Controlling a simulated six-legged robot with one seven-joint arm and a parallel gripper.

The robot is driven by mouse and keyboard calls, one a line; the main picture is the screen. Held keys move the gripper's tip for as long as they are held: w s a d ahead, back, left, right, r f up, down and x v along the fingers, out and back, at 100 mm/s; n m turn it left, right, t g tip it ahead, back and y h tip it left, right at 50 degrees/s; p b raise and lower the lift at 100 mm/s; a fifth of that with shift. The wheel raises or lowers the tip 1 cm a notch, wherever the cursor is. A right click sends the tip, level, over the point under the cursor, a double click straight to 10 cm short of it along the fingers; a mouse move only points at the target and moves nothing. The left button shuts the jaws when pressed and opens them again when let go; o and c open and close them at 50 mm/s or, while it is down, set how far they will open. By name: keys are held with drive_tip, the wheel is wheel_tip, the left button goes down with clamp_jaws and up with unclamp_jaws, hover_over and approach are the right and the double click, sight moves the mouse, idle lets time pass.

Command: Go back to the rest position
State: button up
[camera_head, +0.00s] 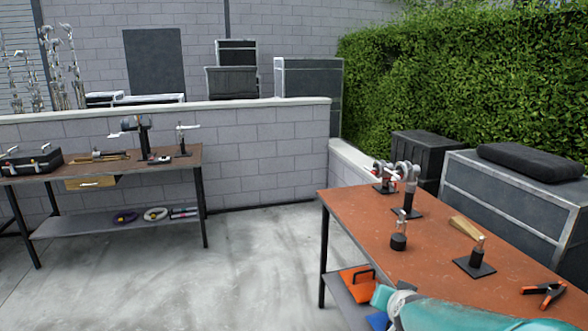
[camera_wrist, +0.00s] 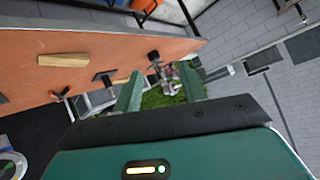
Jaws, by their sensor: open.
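My gripper (camera_wrist: 161,90) shows in the wrist view as two green fingers held apart, with no object held between them. Past the fingers I see green foliage and a blurred metal device (camera_wrist: 157,65). In the head view a teal part of my arm crosses the bottom right, over the front of the right table (camera_head: 360,218); the fingertips are not visible there. The rust-orange tabletop fills the left of the wrist view, which is strongly tilted.
The right table holds a wooden block (camera_head: 466,228), stands (camera_head: 474,262), a metal device (camera_head: 408,185) and an orange clamp (camera_head: 543,291). A second workbench (camera_head: 115,163) stands left by a low wall. Open concrete floor (camera_head: 255,250) lies between. Dark cases (camera_head: 424,160) stand by the hedge.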

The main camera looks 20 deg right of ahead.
drive_tip(key=s+a+r+n+g+y, duration=0.1)
drive_tip(key=a+r+n+y, duration=0.15)
drive_tip(key=a, duration=0.65)
drive_tip(key=s+a+r+n+y, duration=0.1)
drive_tip(key=a+r+n+y, duration=0.15)
drive_tip(key=a, duration=0.55)
drive_tip(key=s+a+n+g, duration=0.3)
drive_tip(key=s+a+n, duration=0.1)
drive_tip(key=s+a, duration=0.4)
drive_tip(key=shift+s+a+r+n, duration=0.3)
drive_tip(key=shift+s+r, duration=0.15)
drive_tip(key=shift+s, duration=0.15)
drive_tip(key=shift+c, duration=0.5)
drive_tip(key=shift+d, duration=0.2)
